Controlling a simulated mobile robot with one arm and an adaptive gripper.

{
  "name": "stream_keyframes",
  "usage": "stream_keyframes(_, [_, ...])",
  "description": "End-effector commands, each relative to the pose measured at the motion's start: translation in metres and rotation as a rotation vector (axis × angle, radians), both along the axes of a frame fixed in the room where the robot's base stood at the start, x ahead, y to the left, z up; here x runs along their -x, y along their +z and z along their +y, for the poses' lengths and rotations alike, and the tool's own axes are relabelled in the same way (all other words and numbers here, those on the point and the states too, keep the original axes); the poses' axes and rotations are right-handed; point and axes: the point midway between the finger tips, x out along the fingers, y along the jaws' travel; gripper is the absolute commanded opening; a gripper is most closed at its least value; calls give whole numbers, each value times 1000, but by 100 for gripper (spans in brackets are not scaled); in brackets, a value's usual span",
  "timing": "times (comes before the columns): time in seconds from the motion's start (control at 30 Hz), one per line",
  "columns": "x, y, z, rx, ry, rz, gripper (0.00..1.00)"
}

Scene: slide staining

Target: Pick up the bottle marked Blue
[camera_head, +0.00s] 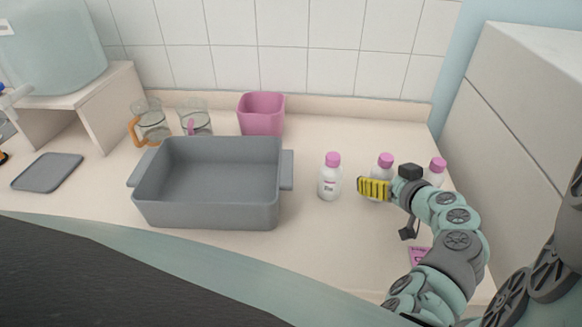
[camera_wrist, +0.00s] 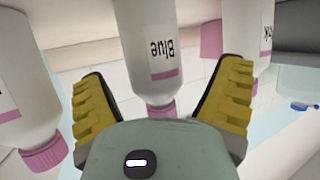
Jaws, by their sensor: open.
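The bottle marked Blue (camera_wrist: 150,45) is white with a pink cap and shows upside down in the middle of the wrist view, its label readable. It stands between the two yellow fingers of my gripper (camera_wrist: 163,80), which are apart. In the head view, my gripper (camera_head: 374,188) is in front of the middle bottle (camera_head: 386,162) and hides much of its body.
Similar bottles stand to the left (camera_head: 329,182) and right (camera_head: 437,168) of the middle one. A grey tub (camera_head: 205,205), pink bin (camera_head: 261,115) and glass jugs (camera_head: 150,122) stand further left. A white cabinet (camera_head: 520,130) bounds the counter's right side.

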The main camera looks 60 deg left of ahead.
Motion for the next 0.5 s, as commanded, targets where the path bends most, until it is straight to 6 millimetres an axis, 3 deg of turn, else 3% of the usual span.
stream_keyframes(0.5, [-13, -13, 29, -1, 0, -4, 90])
